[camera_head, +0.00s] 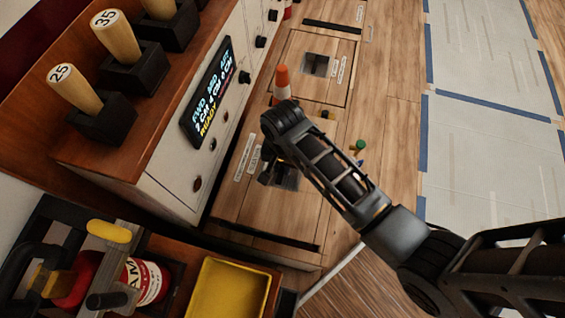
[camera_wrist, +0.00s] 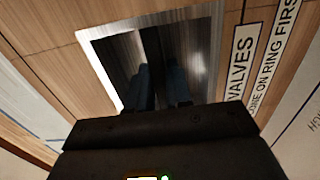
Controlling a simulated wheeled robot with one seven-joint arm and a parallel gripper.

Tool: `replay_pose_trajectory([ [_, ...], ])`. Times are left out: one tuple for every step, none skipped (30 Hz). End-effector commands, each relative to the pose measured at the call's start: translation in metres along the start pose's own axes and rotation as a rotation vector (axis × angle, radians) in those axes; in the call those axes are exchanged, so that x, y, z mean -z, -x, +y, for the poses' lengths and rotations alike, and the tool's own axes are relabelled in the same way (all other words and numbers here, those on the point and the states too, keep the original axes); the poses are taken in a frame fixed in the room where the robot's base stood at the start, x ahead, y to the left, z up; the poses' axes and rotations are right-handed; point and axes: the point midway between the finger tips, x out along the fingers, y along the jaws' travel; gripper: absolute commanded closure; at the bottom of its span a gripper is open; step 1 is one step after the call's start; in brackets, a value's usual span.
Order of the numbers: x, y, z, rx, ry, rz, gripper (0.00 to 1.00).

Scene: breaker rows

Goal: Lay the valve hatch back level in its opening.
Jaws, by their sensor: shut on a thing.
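The valve hatch (camera_head: 245,205) is a wooden panel in the wooden floor, below the lever cabinet. A square metal recess (camera_head: 290,178) is set in it; the recess fills the middle of the wrist view (camera_wrist: 203,50). A label reading "VALVES" (camera_wrist: 240,62) lies beside the recess. My gripper (camera_head: 275,170) is down at the recess. In the wrist view its fingers (camera_wrist: 160,85) are close together, shut on a dark upright part in the recess, probably the hatch's pull. The part's shape is mostly hidden. I cannot tell how far the hatch tilts.
A dark strip (camera_head: 268,235) runs along the hatch's near edge. A second hatch (camera_head: 305,85) lies beyond, with an orange-and-white cone (camera_head: 281,84) near it. Small coloured items (camera_head: 360,146) lie to the right. The lever cabinet (camera_head: 180,150) and yellow tray (camera_head: 233,288) border the left and front.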

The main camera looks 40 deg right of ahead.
Motion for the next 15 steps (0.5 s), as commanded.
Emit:
replay_pose_trajectory([
  [0.001,0.006,-0.001,0.002,0.000,0.001,1.00],
  [0.001,-0.002,-0.001,0.001,0.000,0.001,1.00],
  [0.001,-0.007,-0.001,0.002,0.000,0.001,1.00],
  [0.001,-0.010,-0.001,0.002,0.000,0.002,1.00],
  [0.001,-0.012,-0.001,0.002,0.000,0.002,1.00],
  [0.001,-0.016,-0.001,0.002,0.000,0.002,1.00],
  [0.001,-0.019,-0.001,0.002,0.000,0.002,1.00],
  [0.001,-0.021,-0.001,0.002,0.000,0.002,1.00],
  [0.001,-0.025,-0.001,0.002,0.000,0.002,1.00],
  [0.001,-0.028,-0.001,0.002,0.000,0.001,1.00],
  [0.001,-0.030,-0.001,0.002,0.000,0.001,1.00],
  [0.001,-0.034,-0.001,0.002,0.000,0.002,1.00],
  [0.001,-0.036,-0.002,0.003,0.001,0.002,1.00],
  [0.001,-0.038,-0.002,0.003,0.001,0.002,1.00],
  [0.001,-0.041,-0.002,0.003,0.001,0.002,1.00],
])
